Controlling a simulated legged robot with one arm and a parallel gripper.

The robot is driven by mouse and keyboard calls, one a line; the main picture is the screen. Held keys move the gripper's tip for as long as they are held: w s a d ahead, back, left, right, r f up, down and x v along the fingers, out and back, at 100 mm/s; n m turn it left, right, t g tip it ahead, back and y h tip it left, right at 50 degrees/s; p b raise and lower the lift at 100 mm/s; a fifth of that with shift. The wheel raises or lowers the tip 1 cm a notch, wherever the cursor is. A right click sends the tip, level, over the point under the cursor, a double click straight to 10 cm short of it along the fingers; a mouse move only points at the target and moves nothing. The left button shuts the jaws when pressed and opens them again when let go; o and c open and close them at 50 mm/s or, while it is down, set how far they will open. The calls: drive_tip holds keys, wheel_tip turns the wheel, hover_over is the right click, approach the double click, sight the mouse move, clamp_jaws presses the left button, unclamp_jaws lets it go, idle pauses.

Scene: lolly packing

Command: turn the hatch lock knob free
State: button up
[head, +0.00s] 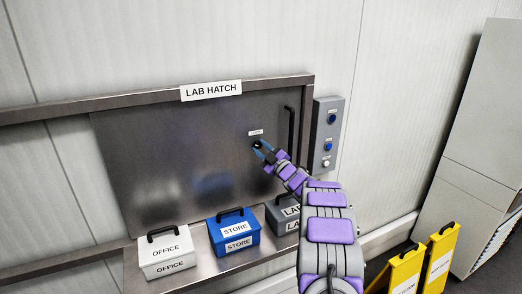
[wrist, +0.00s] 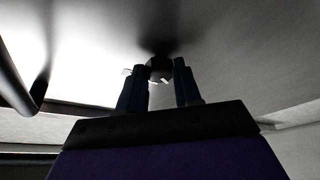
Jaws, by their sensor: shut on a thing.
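The lab hatch (head: 160,150) is a dark metal panel with a small white label (head: 256,132) above its lock knob. The knob (head: 257,146) is small and dark, partly hidden by my fingers in the head view. In the wrist view the knob (wrist: 160,68) sits between the fingertips, against the hatch surface. My gripper (head: 263,149) reaches up to the panel and is shut on the knob; its two fingers also show in the wrist view (wrist: 160,77). How far the knob is turned cannot be told.
A black vertical handle (head: 291,138) stands right of the knob, near a grey button panel (head: 328,135). White (head: 166,252), blue (head: 234,232) and grey (head: 285,213) boxes stand on the shelf below. Yellow signs (head: 440,252) stand at lower right.

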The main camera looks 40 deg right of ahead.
drive_tip(key=n, duration=0.2)
drive_tip(key=n+g+y, duration=0.1)
drive_tip(key=n, duration=0.2)
drive_tip(key=shift+d+g+y, duration=0.2)
drive_tip(key=shift+g+y, duration=0.1)
drive_tip(key=n+g, duration=0.1)
drive_tip(key=n, duration=0.3)
drive_tip(key=shift+a+n+g+p, duration=0.1)
drive_tip(key=shift+n+g+p, duration=0.2)
drive_tip(key=shift+n+g, duration=0.65)
drive_tip(key=shift+n, duration=0.45)
drive_tip(key=o, duration=0.8)
drive_tip(key=shift+c, duration=0.2)
drive_tip(key=shift+o, duration=1.4)
drive_tip(key=shift+r, duration=0.1)
drive_tip(key=shift+t, duration=0.25)
drive_tip(key=shift+r, duration=0.1)
